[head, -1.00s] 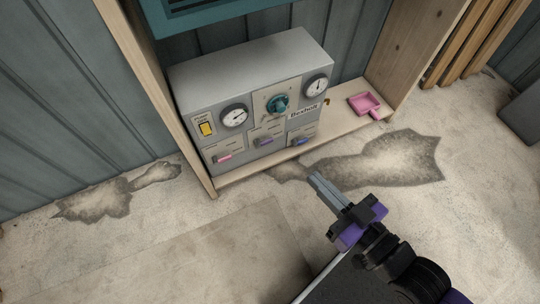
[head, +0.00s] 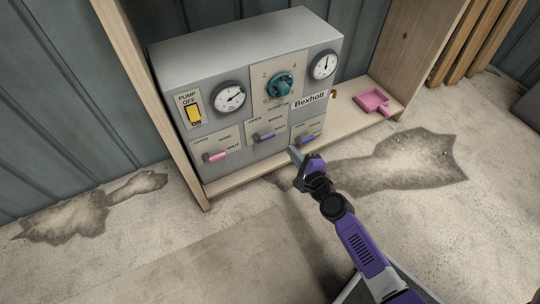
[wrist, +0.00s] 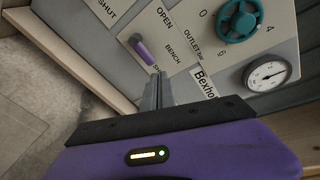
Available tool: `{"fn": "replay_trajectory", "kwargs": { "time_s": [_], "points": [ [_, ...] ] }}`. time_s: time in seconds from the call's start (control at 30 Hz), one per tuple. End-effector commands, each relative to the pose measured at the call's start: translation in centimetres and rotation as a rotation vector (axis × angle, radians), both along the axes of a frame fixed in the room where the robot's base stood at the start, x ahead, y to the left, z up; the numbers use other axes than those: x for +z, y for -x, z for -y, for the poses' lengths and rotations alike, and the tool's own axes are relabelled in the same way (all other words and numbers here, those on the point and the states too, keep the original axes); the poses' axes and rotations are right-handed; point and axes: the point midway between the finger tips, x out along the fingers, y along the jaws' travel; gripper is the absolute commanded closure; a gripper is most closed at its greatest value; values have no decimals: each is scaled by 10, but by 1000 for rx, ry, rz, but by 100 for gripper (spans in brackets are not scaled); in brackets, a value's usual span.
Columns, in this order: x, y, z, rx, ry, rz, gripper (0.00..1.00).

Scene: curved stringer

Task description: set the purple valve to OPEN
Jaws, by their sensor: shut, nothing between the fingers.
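The purple valve (head: 266,135) is a small lever low on the middle of the grey panel box (head: 196,60). Its plate is labelled BENCH, with OPEN at the left. In the wrist view the purple lever (wrist: 143,50) points away from OPEN, toward the partly hidden SHUT mark. My gripper (head: 294,153) is shut and empty, in front of the panel, to the lower right of the purple lever. In the wrist view the shut fingertips (wrist: 158,76) are close to the lever's free end; I cannot tell whether they touch.
A pink lever (head: 215,157) is to the left and a blue lever (head: 307,139) to the right, near my fingers. Above are a teal knob (head: 281,85), two gauges and a yellow pump switch (head: 194,114).

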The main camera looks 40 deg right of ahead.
Motion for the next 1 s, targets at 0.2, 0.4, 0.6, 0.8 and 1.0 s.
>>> {"fn": "replay_trajectory", "kwargs": {
  "time_s": [0.2,0.4,0.6,0.8,1.0],
  "points": [
    [-66,-27,12,-175,-683,169,100],
    [-86,-19,3,-257,-1018,241,100],
    [-85,-19,1,-273,-1093,265,100],
    [-85,-19,1,-273,-1094,265,100],
    [-87,-23,2,-273,-1092,265,100]
  ]
}}
